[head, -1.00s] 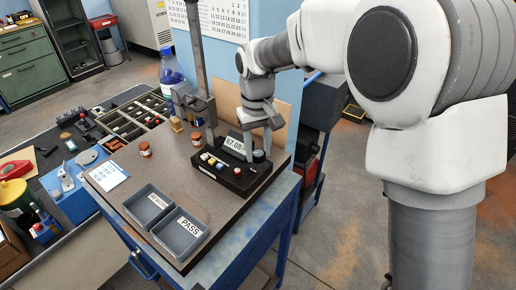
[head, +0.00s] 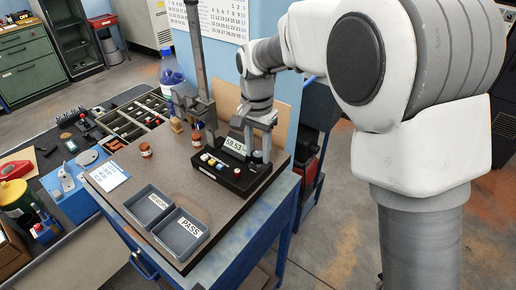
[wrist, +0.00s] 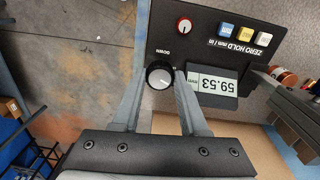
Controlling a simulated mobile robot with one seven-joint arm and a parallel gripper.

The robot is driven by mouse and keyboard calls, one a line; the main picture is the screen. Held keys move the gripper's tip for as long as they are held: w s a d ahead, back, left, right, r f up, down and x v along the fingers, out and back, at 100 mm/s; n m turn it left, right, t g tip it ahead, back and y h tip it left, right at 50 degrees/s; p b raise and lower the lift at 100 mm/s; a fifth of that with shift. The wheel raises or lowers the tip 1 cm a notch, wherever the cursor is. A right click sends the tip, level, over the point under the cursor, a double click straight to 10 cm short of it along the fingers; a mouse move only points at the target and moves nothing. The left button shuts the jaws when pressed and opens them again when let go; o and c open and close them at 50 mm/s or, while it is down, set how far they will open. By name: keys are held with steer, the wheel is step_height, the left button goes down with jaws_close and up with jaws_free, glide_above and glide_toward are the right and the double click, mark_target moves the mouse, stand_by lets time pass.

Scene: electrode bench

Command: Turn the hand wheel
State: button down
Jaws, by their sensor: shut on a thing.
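The hand wheel (wrist: 159,76) is a small round black knob with a pale top, beside the word DOWN on a black control box (wrist: 180,35). In the wrist view my gripper (wrist: 161,71) has one finger on each side of the knob and is shut on it. In the head view my gripper (head: 258,150) reaches down to the right end of the box (head: 225,176), and the knob is mostly hidden there. The display (wrist: 212,84) on the box reads 59.53.
Brown jars (head: 145,150) and two grey trays (head: 182,233) share the bench top (head: 170,180). The bench's right edge is close to the box.

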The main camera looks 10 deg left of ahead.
steer(key=m, duration=0.3)
steer(key=shift+r+m, duration=0.1)
steer(key=shift+m, duration=0.3)
steer(key=shift+m+p, duration=0.5)
steer(key=shift+m, duration=1.3)
steer(key=shift+c, duration=2.2)
jaws_free()
